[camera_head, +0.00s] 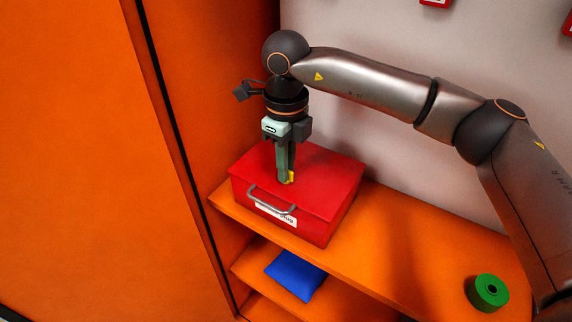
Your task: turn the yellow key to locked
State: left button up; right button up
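A red box (325,175) with a metal handle and a white label on its front stands on the orange shelf. The yellow key (291,177) shows as a small patch on the box lid, mostly hidden by my gripper's fingers. My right gripper (286,179) points straight down over the lid, its fingers close together around the key. It looks shut on the key. Which way the key is turned cannot be seen. My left gripper is not in view.
The orange shelf (415,240) is clear between the box and a green roll (488,292) at the right. A blue packet (296,275) lies on the lower shelf. An orange panel (215,90) rises close to the box on the left, and a pale wall stands behind.

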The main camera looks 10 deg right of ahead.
jog(key=o, duration=0.4)
jog(key=shift+r, duration=0.1)
notch_tip(320, 180, up, 12)
jog(key=shift+r, duration=0.15)
dwell(0.3)
